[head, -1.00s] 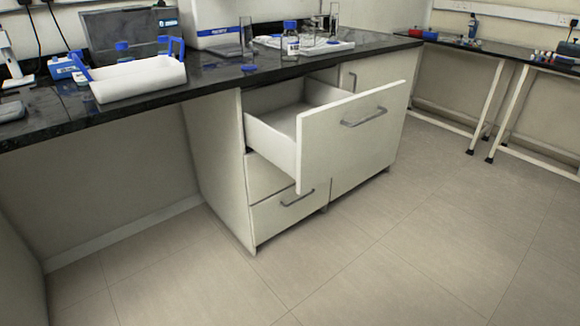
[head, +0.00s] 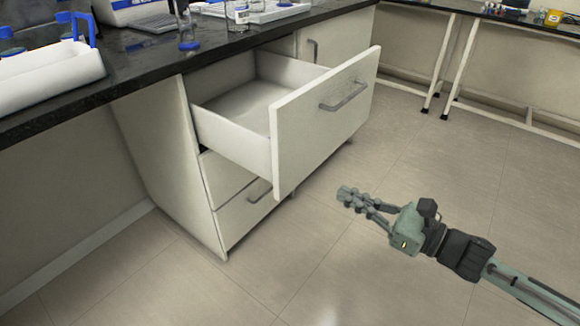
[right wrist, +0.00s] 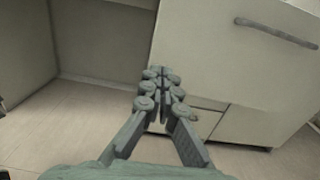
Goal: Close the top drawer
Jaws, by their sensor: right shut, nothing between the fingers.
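The top drawer (head: 232,108) is pulled well out of the white cabinet under the black bench, and its inside looks empty. Its tall front panel (head: 325,120) carries a grey bar handle (head: 344,95). The panel also shows in the right wrist view (right wrist: 215,60), with the handle (right wrist: 275,32) at upper right. My right gripper (head: 350,195) is in front of the cabinet, to the right of and below the panel in the head view, apart from it. Its fingers are shut together and empty; they also show in the right wrist view (right wrist: 160,80). My left gripper is not in view.
A lower drawer (head: 240,215) below is shut. The black bench top (head: 130,75) holds a white tray (head: 45,75), bottles and glassware. White-legged tables (head: 460,60) stand at the back right. The tiled floor (head: 400,150) around the drawer front is clear.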

